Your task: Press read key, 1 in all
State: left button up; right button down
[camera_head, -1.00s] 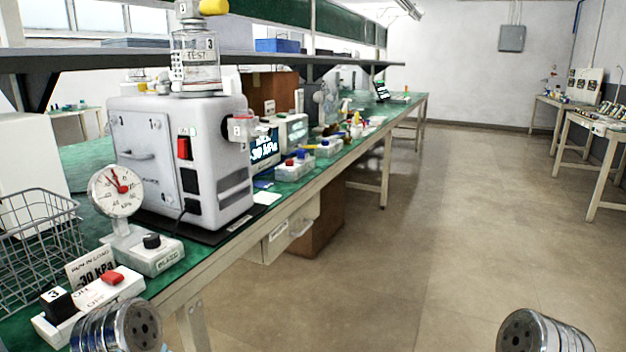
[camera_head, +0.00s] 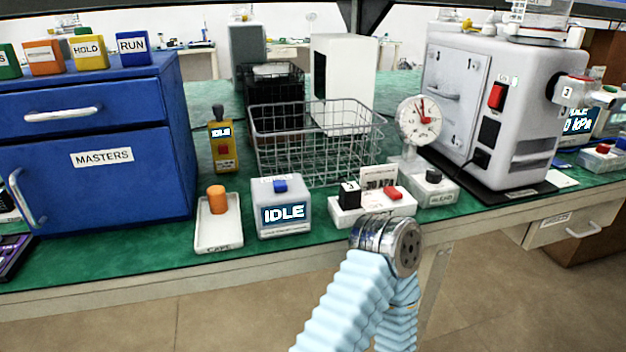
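I cannot make out a label that reads "read" on any key. A grey box (camera_head: 284,222) with a screen showing "IDLE" stands near the table's front edge, with a blue key (camera_head: 280,186) on top. A yellow unit (camera_head: 223,155) with a small "IDLE" screen stands behind on the left. One of my arms, with a pale blue sleeve, rises from the bottom centre to a round metal joint. No gripper fingers show.
A blue "MASTERS" cabinet (camera_head: 95,150) fills the left. A white tray (camera_head: 218,236) holds an orange-topped piece. A wire basket (camera_head: 310,145), dial gauge (camera_head: 418,121) and pump housing (camera_head: 487,110) stand behind and right.

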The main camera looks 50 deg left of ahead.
aim_at(279, 186)
jog(key=k+u, duration=0.1)
jog(key=u, duration=0.25)
jog(key=k+u, duration=0.1)
jog(key=u, duration=0.65)
jog(key=i+l+u, duration=0.15)
jog(key=u, duration=0.8)
